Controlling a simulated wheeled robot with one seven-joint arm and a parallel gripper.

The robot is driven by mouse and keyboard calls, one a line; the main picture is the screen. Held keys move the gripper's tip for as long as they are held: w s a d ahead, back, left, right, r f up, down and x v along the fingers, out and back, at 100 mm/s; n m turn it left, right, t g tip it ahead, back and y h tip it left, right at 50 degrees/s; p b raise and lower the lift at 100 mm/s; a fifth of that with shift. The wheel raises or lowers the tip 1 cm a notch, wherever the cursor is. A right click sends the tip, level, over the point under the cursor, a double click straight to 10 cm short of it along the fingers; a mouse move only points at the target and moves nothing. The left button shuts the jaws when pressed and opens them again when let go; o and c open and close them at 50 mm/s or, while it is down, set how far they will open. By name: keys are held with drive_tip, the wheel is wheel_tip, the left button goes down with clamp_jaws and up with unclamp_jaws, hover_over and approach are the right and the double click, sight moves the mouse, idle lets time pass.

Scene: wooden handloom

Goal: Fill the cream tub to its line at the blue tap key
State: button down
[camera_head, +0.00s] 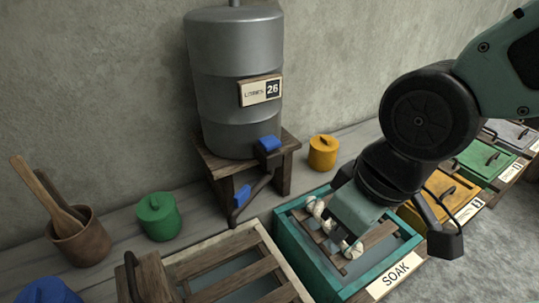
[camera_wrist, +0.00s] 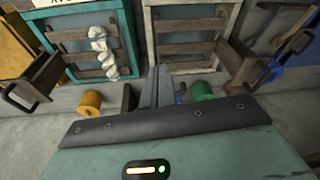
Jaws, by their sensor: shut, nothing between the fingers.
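The cream tub (camera_head: 207,242) stands at the bottom of the head view, with wooden slats across its top and greyish water between them. It also shows in the wrist view (camera_wrist: 149,36); I cannot make out its fill line. A grey tank (camera_head: 238,75) on a wooden stand has a sign reading LITRES 26. A blue tap key (camera_head: 269,143) is at its base, and a second blue piece (camera_head: 242,195) is lower on the stand. My gripper (camera_head: 343,240) is over the teal tub, right of the cream tub. Its fingers (camera_wrist: 157,85) are shut and empty.
The teal tub (camera_head: 285,240), labelled SOAK, has slats and a twisted white skein (camera_head: 319,208). A green pot (camera_head: 158,216), a yellow pot (camera_head: 323,152) and a brown pot with wooden tools (camera_head: 79,240) stand by the wall. Yellow and green lidded boxes are at right.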

drive_tip(key=w+a+r+m+t+y+b, duration=0.1)
drive_tip(key=w+t+y+b, duration=0.1)
drive_tip(key=w+t+b, duration=0.3)
drive_tip(key=w+a+r+m+t+y+b, duration=0.1)
drive_tip(key=w+t+b, duration=0.4)
drive_tip(key=w, duration=0.8)
drive_tip(key=shift+a+r+t+y+b, duration=0.4)
drive_tip(key=shift+a+r+t+y, duration=0.15)
drive_tip(key=shift+r+t+y, duration=0.3)
drive_tip(key=shift+w, duration=0.1)
